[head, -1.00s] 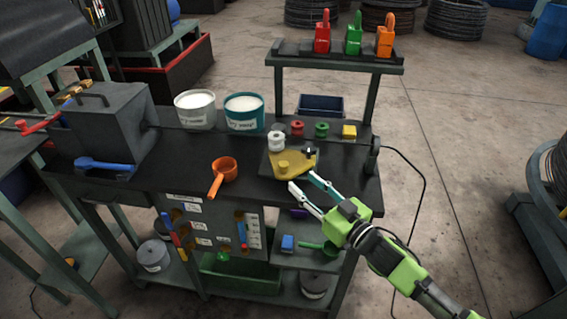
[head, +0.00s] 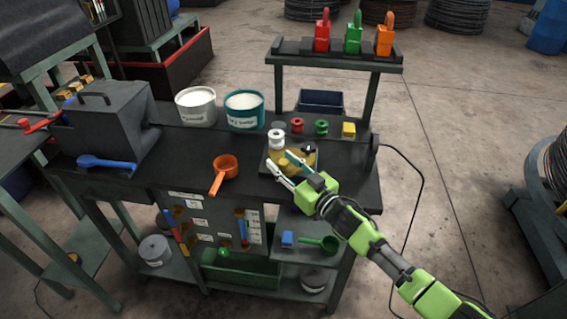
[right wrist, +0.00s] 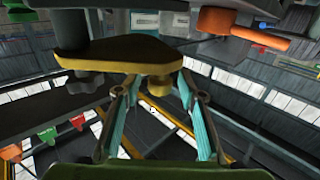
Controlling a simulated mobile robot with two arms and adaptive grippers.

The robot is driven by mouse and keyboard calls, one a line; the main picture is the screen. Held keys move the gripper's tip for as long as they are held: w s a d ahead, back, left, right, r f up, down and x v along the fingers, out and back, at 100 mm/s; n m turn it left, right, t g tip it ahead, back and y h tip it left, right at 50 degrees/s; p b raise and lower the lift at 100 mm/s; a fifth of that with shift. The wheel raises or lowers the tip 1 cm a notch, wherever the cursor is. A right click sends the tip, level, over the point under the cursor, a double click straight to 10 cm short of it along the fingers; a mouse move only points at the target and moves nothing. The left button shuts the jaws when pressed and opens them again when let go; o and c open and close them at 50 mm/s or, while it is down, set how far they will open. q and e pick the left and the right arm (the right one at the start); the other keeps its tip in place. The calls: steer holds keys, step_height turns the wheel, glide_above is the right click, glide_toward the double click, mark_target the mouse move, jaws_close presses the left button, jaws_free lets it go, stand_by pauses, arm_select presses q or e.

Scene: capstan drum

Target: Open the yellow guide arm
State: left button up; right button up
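The yellow guide arm (head: 283,156) lies on a dark plate on the bench, partly hidden by my right gripper. A white spool (head: 277,138) stands at its back left, and a black knob (head: 310,149) is at its right. In the right wrist view the guide arm (right wrist: 120,55) shows as a flat yellow plate with a round yellow knob (right wrist: 158,86). My right gripper (head: 279,160) is open over the guide arm. In the wrist view its teal fingers (right wrist: 159,82) are on either side of the yellow knob, with gaps visible. My left gripper is not in view.
An orange scoop (head: 224,171) lies left of the gripper. White (head: 196,107) and teal (head: 244,112) buckets stand behind it. Red (head: 297,126) and green (head: 321,128) spools and a yellow block (head: 349,130) sit at the back right. A raised shelf (head: 300,61) stands behind.

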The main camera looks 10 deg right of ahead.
jaws_close()
steer(key=shift+s, duration=0.1)
steer(key=shift+s+d+r+n+g+y+p, duration=0.15)
steer(key=shift+s+d+n+g+y+p, duration=0.25)
steer(key=shift+n+g+y, duration=0.35)
steer(key=shift+s+d+n+g+y, duration=0.3)
steer(key=shift+n+g+y, duration=0.15)
steer(key=shift+y, duration=0.2)
steer(key=shift+s+d+n+g+y, duration=0.2)
steer(key=shift+s+n+g+y, duration=0.15)
steer(key=shift+y, duration=0.25)
steer(key=shift+w, duration=0.1)
jaws_free()
